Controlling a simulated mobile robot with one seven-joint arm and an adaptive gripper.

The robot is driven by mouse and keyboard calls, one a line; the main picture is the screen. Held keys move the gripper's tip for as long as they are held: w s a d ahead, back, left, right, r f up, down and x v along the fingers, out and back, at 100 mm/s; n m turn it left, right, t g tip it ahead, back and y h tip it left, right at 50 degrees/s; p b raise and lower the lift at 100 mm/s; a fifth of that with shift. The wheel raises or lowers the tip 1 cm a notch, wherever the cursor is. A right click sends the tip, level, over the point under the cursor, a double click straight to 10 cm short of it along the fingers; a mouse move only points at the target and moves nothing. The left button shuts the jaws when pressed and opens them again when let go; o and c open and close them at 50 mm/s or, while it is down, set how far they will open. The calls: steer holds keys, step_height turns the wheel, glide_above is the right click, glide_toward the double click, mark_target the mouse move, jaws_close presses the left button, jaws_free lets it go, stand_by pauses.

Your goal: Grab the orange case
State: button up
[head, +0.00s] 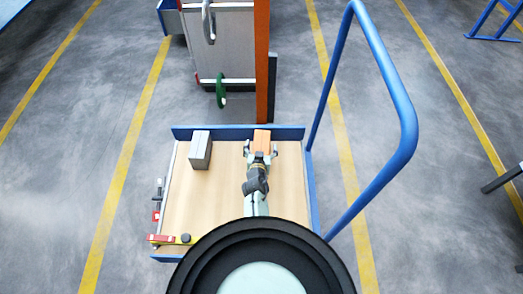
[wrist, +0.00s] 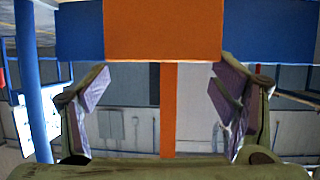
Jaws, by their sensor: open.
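The orange case (head: 262,138) stands at the far edge of the cart's wooden deck, close to the blue end rail. In the wrist view the orange case (wrist: 163,28) fills the top middle. My gripper (head: 261,151) is open at the near side of the case, with one finger towards each side of it. In the wrist view my gripper (wrist: 160,76) has its fingertips spread about as wide as the case, near its edge. I cannot tell whether the fingers touch it.
A grey box (head: 200,150) stands left of the case on the deck (head: 215,190). A yellow and red tool (head: 172,239) lies at the near left corner. The blue end rail (head: 185,132) is behind the case, and the tall blue handle (head: 405,120) rises at right. An orange post (head: 262,60) stands beyond.

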mark_target(262, 144)
steer(key=shift+f+b+x, duration=0.15)
steer(key=shift+x, duration=0.85)
steer(key=shift+f+b+x, duration=0.15)
steer(key=shift+x, duration=0.85)
steer(key=shift+s+a, duration=0.1)
steer(key=shift+s, duration=0.05)
steer(key=shift+c, duration=0.4)
steer(key=c, duration=1.7)
steer(key=shift+c, duration=0.2)
